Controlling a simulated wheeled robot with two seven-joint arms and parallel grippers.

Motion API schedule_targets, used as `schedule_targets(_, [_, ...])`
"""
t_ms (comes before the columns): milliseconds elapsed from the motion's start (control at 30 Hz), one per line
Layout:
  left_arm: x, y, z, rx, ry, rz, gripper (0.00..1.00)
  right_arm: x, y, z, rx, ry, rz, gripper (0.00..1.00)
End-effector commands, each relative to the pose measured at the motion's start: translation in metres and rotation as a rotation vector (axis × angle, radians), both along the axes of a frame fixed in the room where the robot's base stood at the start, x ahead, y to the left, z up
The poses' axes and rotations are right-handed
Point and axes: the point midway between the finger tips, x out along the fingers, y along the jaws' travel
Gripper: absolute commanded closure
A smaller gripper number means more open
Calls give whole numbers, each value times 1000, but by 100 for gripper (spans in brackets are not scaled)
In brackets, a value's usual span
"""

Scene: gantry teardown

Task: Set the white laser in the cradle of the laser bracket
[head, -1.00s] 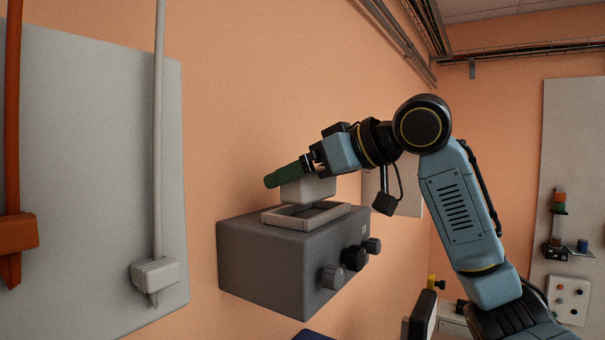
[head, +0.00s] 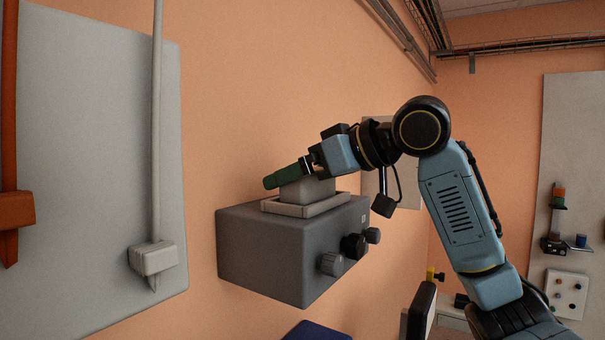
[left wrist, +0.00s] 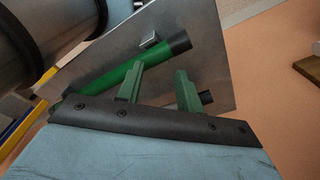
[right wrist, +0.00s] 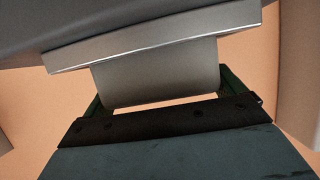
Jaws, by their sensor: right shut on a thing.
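The white block (head: 310,188), which I take as the white laser, is between the green fingers of my right gripper (head: 285,180). It stands low within the pale rectangular rim (head: 325,206) on top of a grey box (head: 265,252), which I take as the cradle and bracket. In the right wrist view the block (right wrist: 155,78) is gripped between both fingers and meets the pale rim (right wrist: 150,45); its seat is hidden. My left gripper (left wrist: 158,80) is open with nothing between its fingers; it is outside the head view.
The grey box is on the orange wall and has several dark knobs (head: 353,246) on its front. A grey panel (head: 90,150) with a rust-coloured rod and a white rod stands left. Near my left gripper is a grey plate (left wrist: 205,60) with a green bar (left wrist: 105,80).

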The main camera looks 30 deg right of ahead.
Motion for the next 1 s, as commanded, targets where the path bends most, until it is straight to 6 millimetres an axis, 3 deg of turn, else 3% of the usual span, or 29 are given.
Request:
schedule_targets(767, [1,0,-2,0,-1,0,64,0,0,-7,0,-1,-1,34])
schedule_targets(800, [1,-1,-2,0,-1,0,64,0,0,-6,0,-1,-1,0])
schedule_targets(1000, [1,-1,-2,0,-1,0,64,0,0,-7,-1,1,0,0])
